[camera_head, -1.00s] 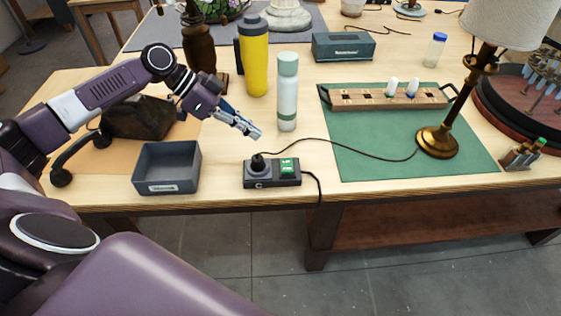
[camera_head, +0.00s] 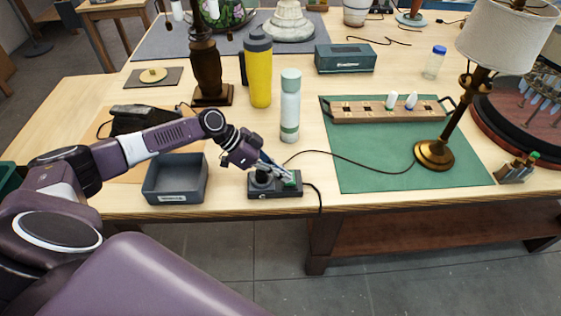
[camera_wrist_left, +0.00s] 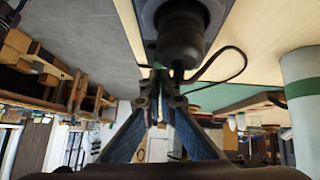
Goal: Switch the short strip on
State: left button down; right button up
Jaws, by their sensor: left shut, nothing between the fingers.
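The short strip (camera_head: 275,194) is a small dark block near the table's front edge in the head view. A black plug (camera_head: 261,181) sits in its left socket, and a green rocker switch (camera_head: 291,185) is on its right half. My left gripper (camera_head: 291,179) is shut and empty, pointing down with its fingertips at the switch. The fingers partly cover the switch, so I cannot tell its position or whether they touch it. In the left wrist view the closed fingertips (camera_wrist_left: 160,78) are beside the dark plug (camera_wrist_left: 182,35). My right gripper is not in view.
A grey open bin (camera_head: 176,196) stands left of the strip, and a white-green bottle (camera_head: 290,110) behind it. A yellow bottle (camera_head: 258,75) is farther back. A cable runs right to the brass lamp (camera_head: 434,155) on the green mat (camera_head: 370,170).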

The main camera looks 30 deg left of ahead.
pick_arm(q)
jog(key=shift+f, duration=0.2)
jog(key=shift+s+d+f+b, duration=0.1)
jog(key=shift+s+f+b, duration=0.05)
jog(key=shift+f+b, duration=0.25)
jog(key=shift+r, duration=0.1)
jog(key=shift+w, duration=0.3)
jog(key=shift+w+a+r+b, duration=0.25)
jog(key=shift+w+a+b, duration=0.15)
jog(key=shift+b, duration=0.15)
